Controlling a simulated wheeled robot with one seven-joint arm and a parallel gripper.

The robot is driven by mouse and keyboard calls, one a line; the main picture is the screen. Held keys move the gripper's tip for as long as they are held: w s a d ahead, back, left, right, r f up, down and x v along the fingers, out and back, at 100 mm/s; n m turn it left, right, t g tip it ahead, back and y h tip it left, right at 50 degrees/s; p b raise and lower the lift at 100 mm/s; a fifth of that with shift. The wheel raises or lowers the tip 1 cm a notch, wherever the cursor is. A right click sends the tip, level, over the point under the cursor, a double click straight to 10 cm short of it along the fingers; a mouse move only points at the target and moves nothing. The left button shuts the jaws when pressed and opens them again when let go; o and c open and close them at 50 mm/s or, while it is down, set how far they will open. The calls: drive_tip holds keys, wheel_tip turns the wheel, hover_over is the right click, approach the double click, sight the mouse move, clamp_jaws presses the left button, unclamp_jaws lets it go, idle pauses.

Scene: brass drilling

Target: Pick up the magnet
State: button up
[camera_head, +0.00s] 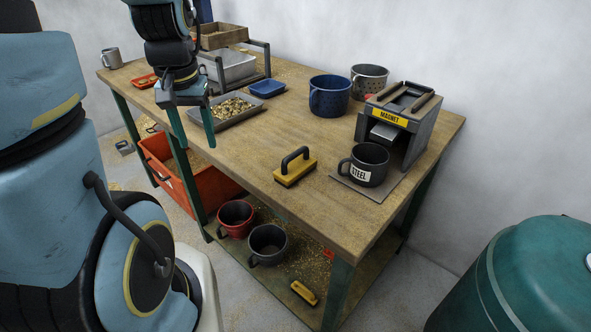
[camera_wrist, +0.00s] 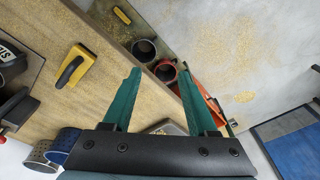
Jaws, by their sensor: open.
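The magnet is most likely the yellow block with a black arched handle (camera_head: 295,168) near the table's front edge. It also shows in the wrist view (camera_wrist: 74,68), left of my fingers. A grey stand with a yellow "MAGNET" label (camera_head: 390,118) is at the table's right end; I see no handled magnet in it. My gripper (camera_head: 196,143) has green fingers, apart and empty, pointing down over the front edge left of the yellow block. The wrist view shows the open fingers (camera_wrist: 159,72) with nothing between them.
A dark mug labelled "STEEL" (camera_head: 369,164) stands before the stand. A tray of brass chips (camera_head: 240,123) is near my gripper; blue (camera_head: 330,108) and perforated mugs stand behind. A smaller yellow item (camera_head: 303,292) lies on the lower shelf. The tabletop left of the yellow block is clear.

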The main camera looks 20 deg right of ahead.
drive_tip(key=d+m, duration=0.1)
drive_tip(key=d, duration=0.3)
drive_tip(key=w+d+m+b, duration=0.1)
drive_tip(key=d+m, duration=0.1)
drive_tip(key=d, duration=0.2)
drive_tip(key=d+m+b, duration=0.1)
drive_tip(key=d, duration=0.3)
drive_tip(key=shift+w+f+m+y, duration=0.3)
drive_tip(key=shift+f+m, duration=0.05)
drive_tip(key=shift+m, duration=0.05)
drive_tip(key=c, duration=0.4)
drive_tip(key=m+b, duration=0.1)
drive_tip(key=m, duration=0.3)
approach(295, 154)
drive_tip(key=shift+c, duration=0.2)
drive_tip(key=shift+t+y, duration=0.3)
drive_tip(key=f, duration=0.3)
drive_tip(key=w+f, duration=0.1)
drive_tip(key=f, duration=0.1)
drive_tip(key=shift+d+f, duration=0.15)
drive_tip(key=shift+d, duration=0.1)
drive_tip(key=shift+w+a+f+p, duration=0.15)
drive_tip(key=shift+f+p, duration=0.15)
drive_tip(key=shift+f, duration=0.6)
drive_tip(key=shift+a+f+p, duration=0.15)
drive_tip(key=shift+f+p, duration=0.1)
drive_tip(key=shift+f, duration=0.6)
drive_tip(key=shift+w+a+f+p, duration=0.15)
drive_tip(key=shift+f+p, duration=0.15)
drive_tip(key=shift+f, duration=0.6)
